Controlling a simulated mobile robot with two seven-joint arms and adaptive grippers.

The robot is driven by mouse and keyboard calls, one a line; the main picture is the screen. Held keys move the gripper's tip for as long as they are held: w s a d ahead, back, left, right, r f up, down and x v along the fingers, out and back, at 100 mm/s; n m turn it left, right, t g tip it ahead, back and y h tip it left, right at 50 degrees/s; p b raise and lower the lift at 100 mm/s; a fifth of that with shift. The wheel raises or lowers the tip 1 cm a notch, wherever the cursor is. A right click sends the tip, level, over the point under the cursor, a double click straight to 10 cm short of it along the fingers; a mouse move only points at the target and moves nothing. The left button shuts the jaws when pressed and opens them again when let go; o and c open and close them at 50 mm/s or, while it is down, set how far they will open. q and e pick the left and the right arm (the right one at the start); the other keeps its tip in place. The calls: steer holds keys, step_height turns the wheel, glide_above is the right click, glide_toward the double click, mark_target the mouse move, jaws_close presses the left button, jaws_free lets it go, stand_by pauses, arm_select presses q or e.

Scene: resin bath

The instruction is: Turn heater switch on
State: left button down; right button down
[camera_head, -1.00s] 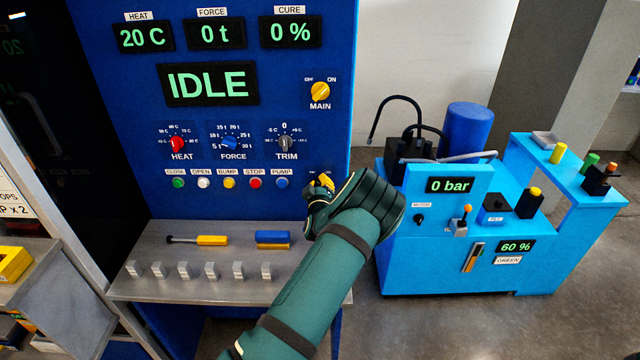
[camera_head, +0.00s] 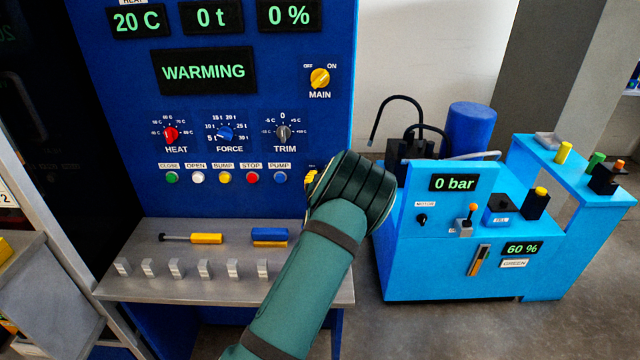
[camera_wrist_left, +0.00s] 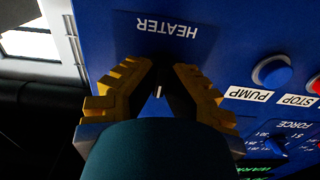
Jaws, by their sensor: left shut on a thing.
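The heater switch (camera_wrist_left: 158,93) is mostly hidden between my left gripper's fingers; only a small part with a pale mark shows in the left wrist view. The HEATER label (camera_wrist_left: 167,25) appears upside down above it on the blue panel. My left gripper (camera_wrist_left: 164,69), with yellow stepped fingers, is shut on the switch. In the head view, the left gripper (camera_head: 311,180) is at the panel's lower right edge, and my dark green wrist hides the switch. The status display (camera_head: 204,72) reads WARMING; the temperature display (camera_head: 139,20) reads 20 C. My right gripper is not in view.
Just left of the gripper are the PUMP button (camera_head: 280,177) and STOP button (camera_head: 252,177). The MAIN knob (camera_head: 320,79) is above. A grey shelf (camera_head: 200,285) with tools juts out below. A light blue pump unit (camera_head: 430,260) stands close on the right.

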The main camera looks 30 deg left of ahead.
arm_select(q)
steer(key=m+b, duration=0.1)
steer(key=m, duration=0.1)
steer(key=m+b, duration=0.1)
steer(key=m, duration=0.1)
steer(key=shift+w+a+r+m, duration=0.1)
steer(key=shift+r+m, duration=0.2)
steer(key=shift+r, duration=0.1)
steer(key=m+b, duration=0.1)
steer(key=m, duration=0.3)
steer(key=shift+m, duration=0.3)
steer(key=c, duration=1.1)
jaws_free()
steer(key=shift+o, duration=0.2)
steer(key=shift+w+f, duration=0.15)
steer(key=shift+f, duration=0.1)
steer(key=v, duration=1.2)
steer(key=shift+f, duration=0.1)
